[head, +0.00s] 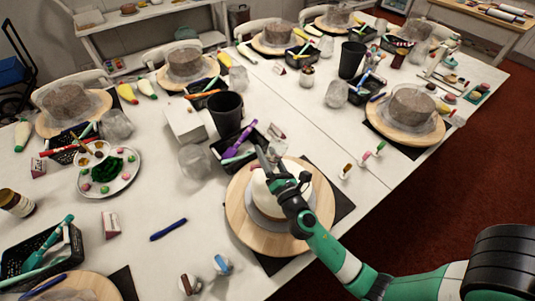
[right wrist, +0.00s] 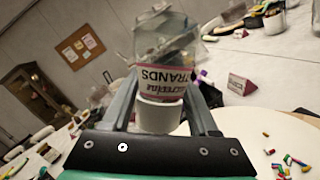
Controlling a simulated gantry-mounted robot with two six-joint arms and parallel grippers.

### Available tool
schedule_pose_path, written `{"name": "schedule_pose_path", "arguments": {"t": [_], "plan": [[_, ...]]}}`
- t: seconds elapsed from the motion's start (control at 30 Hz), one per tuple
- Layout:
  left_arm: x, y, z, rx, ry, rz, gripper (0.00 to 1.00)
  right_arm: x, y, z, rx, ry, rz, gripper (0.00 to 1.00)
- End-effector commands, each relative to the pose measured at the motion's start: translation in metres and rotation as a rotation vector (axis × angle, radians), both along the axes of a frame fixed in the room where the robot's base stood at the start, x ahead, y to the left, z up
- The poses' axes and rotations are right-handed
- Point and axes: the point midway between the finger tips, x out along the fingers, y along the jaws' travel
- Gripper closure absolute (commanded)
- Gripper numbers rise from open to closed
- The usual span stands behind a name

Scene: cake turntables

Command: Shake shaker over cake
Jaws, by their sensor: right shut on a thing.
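A white round cake (head: 263,197) sits on a wooden turntable (head: 238,214) near the front middle of the table. My right gripper (head: 273,167) reaches in over the cake from the lower right. In the right wrist view, the gripper (right wrist: 160,108) is shut on the shaker, a clear container with a printed label (right wrist: 165,82) and a white end (right wrist: 158,117) between the fingers. Several coloured sprinkles (right wrist: 288,163) lie on the pale surface at the lower right of that view. The shaker is hard to make out in the head view. My left gripper is not in view.
A black basket of tools (head: 233,150) and a black cup (head: 226,110) stand just behind the turntable. Small bottles (head: 221,264) stand at its front left. A blue pen (head: 168,229) lies on clear table to the left. Other turntables with brown cakes (head: 412,104) ring the table.

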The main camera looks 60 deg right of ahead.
Motion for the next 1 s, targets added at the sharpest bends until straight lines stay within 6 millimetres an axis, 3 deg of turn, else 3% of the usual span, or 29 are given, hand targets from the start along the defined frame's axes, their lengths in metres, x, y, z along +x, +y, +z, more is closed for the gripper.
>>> {"name": "schedule_pose_path", "arguments": {"t": [0.13, 0.33, 0.57, 0.7, 1.0], "plan": [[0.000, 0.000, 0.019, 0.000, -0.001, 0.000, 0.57, -0.003, -0.010, 0.018, 0.000, -0.001, -0.003, 1.00], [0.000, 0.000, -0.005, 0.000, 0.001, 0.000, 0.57, 0.001, 0.001, -0.005, 0.000, -0.001, 0.002, 1.00], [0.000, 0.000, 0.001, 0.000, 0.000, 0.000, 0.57, 0.000, 0.002, 0.002, -0.002, 0.000, 0.000, 1.00], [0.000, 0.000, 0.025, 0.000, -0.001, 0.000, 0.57, -0.006, 0.016, 0.003, 0.167, -0.041, 0.004, 1.00], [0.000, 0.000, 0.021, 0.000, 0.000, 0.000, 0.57, -0.010, 0.018, -0.006, 0.210, -0.053, 0.000, 1.00]]}}
